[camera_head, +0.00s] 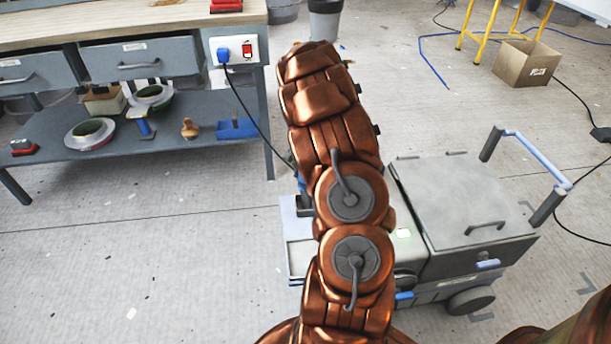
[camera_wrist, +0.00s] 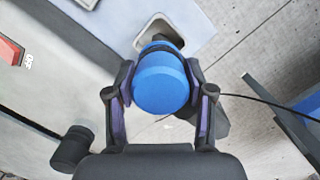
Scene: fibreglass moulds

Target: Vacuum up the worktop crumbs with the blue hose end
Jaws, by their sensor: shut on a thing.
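In the wrist view my gripper (camera_wrist: 162,72) is shut around the blue hose end (camera_wrist: 163,90), a blue cylinder with a dark ribbed band. Just beyond it is a squarish recess (camera_wrist: 150,33) in a pale grey surface; I cannot tell whether the hose end still sits in it. The worktop (camera_head: 110,20) is a pale wooden bench top at the upper left, only partly in frame. I can make out no crumbs on its visible part.
A grey wheeled unit (camera_head: 465,195) with a blue handle stands right of my arm. The bench's lower shelf (camera_head: 60,140) holds several items. A black cable (camera_head: 250,112) hangs from the bench-end socket. A cardboard box (camera_head: 527,62) is at the upper right.

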